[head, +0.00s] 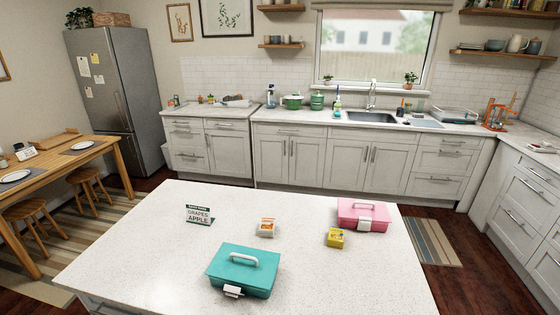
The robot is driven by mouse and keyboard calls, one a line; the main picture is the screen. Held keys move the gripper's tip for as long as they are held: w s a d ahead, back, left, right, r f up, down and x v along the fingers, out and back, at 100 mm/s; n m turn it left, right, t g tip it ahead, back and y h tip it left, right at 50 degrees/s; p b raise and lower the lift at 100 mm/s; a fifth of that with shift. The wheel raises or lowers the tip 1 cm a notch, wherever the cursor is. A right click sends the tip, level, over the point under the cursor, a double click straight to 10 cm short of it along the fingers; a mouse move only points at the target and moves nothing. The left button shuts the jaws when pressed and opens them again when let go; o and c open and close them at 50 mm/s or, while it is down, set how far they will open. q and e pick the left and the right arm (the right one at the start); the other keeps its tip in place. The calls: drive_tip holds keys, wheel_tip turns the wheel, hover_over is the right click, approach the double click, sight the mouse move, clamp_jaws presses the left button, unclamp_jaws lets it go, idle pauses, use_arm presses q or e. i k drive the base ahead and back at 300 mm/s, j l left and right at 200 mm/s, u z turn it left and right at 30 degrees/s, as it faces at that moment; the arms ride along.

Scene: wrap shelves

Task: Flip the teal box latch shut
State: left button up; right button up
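The teal box (243,271) stands on the white island counter near its front edge. Its lid looks closed, with a pale carry handle (243,257) on top. A white latch (233,291) sits at the middle of its front face. The latch looks tilted outward from the front, but it is small, so its exact angle is hard to tell. Neither my left nor my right gripper is in the head view.
A pink box (363,211) with a white latch stands at the counter's back right. Near it are a yellow carton (335,238) and an orange-and-white carton (267,227). A sign (199,214) reading "GRAPES APPLE" stands at left. Counter around the teal box is clear.

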sight(232, 292)
drive_tip(key=l+u, duration=0.5)
drive_tip(key=u, duration=0.25)
